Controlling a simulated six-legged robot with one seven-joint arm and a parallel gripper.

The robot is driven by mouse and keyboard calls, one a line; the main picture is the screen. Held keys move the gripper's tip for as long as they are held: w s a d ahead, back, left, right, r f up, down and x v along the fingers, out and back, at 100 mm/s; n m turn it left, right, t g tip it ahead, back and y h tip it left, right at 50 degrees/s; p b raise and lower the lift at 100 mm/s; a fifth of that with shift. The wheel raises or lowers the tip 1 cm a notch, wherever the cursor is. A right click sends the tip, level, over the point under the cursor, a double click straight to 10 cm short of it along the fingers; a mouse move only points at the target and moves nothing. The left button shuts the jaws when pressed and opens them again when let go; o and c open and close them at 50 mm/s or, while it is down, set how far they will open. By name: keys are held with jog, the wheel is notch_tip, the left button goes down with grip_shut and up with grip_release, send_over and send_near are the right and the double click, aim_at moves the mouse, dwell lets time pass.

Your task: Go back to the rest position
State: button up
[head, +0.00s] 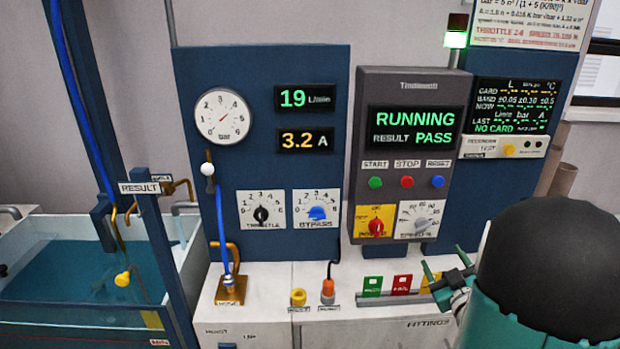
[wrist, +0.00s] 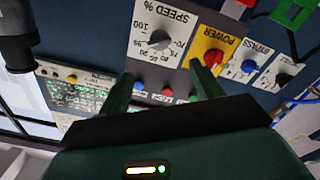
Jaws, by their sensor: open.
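My gripper (head: 446,265) is at the lower right of the head view, partly hidden by my own arm. Its two green fingers are apart, with nothing between them. The wrist view also shows my gripper (wrist: 163,88) open and empty, facing the control box upside down. The control box (head: 366,88) reads RUNNING and RESULT PASS. Its red power knob on a yellow plate (head: 376,225) and its speed dial (head: 420,218) lie up and left of the fingers. The speed dial also shows in the wrist view (wrist: 160,40). The fingers appear clear of the panel.
Red and green cards (head: 402,284) stand in a holder on the bench, close left of my gripper. A water tank (head: 75,275) is at far left. Free air lies before the panel.

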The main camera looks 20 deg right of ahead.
jog(key=shift+w, duration=0.1)
jog(key=w+a+r+m+g, duration=0.1)
jog(key=a+r+m+g, duration=0.15)
jog(key=a, duration=0.45)
jog(key=w+a+r+m+g, duration=0.1)
jog(key=a+r+g, duration=0.25)
jog(key=a, duration=0.35)
jog(key=s+a+g+y, duration=0.2)
jog(key=s+a+g, duration=0.1)
jog(key=s+a, duration=0.4)
jog(key=s+a+r+g+y, duration=0.1)
jog(key=s+a+g+y, duration=0.1)
jog(key=s+a, duration=0.5)
jog(key=a+y, duration=0.1)
jog(key=a, duration=0.3)
jog(key=shift+s+a+n+g, duration=0.2)
jog(key=shift+a+n+g, duration=0.15)
jog(key=shift+a+g, duration=0.05)
dwell(2.1)
